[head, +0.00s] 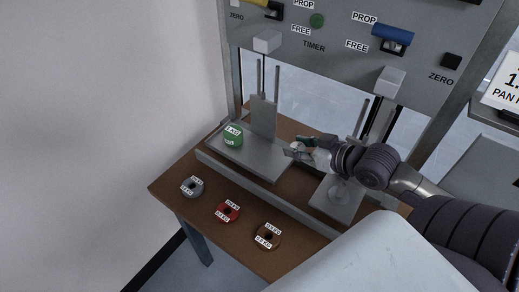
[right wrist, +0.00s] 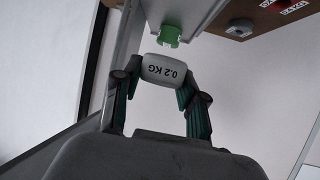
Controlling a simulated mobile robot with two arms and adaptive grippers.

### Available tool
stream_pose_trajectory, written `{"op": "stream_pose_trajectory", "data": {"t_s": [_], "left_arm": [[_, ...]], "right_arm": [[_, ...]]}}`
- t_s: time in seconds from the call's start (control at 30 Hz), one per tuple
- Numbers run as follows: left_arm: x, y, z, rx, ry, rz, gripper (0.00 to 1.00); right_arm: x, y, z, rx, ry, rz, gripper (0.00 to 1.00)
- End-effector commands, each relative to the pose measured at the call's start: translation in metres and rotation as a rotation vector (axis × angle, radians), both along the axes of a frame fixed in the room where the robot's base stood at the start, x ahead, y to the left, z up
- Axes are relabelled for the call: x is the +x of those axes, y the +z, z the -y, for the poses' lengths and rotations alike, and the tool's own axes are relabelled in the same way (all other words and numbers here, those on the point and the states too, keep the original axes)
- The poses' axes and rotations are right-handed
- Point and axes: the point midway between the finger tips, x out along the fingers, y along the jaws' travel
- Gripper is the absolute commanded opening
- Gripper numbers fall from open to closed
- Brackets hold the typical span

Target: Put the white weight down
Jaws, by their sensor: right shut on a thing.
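The white weight (right wrist: 163,70), marked 0.2 KG, sits between the fingers of my right gripper (right wrist: 160,85) in the right wrist view. In the head view my right gripper (head: 303,149) is shut on it above the right edge of the left pan (head: 258,160). The weight is small and partly hidden by the fingers there. I cannot tell whether it touches the pan. My left gripper is not in view.
A green 1 KG weight (head: 232,138) stands on the left pan. Grey (head: 192,188), red (head: 228,212) and brown (head: 267,237) ring weights lie on the wooden table (head: 180,172) in front. The right pan (head: 345,207) lies under my right arm. A control panel (head: 330,62) rises behind.

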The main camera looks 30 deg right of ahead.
Motion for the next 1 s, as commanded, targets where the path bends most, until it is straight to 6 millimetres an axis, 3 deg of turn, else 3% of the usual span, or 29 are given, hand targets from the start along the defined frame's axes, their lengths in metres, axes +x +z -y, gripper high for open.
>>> {"op": "stream_pose_trajectory", "data": {"t_s": [0.17, 0.5, 0.67, 0.9, 1.0], "left_arm": [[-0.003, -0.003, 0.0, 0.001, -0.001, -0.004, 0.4], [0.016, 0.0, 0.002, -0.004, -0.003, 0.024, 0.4], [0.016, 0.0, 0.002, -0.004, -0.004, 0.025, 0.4], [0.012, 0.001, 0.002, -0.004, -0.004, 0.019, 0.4], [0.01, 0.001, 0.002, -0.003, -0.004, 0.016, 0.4]], "right_arm": [[0.035, -0.018, -0.009, 0.001, -0.001, 0.008, 0.0], [0.092, -0.055, -0.023, 0.002, -0.003, 0.003, 0.0], [0.099, -0.063, -0.026, -0.001, 0.0, 0.0, 0.0], [0.098, -0.097, -0.026, -0.001, -0.002, -0.002, 0.0], [0.098, -0.101, -0.026, -0.001, 0.0, 0.001, 0.0]]}}
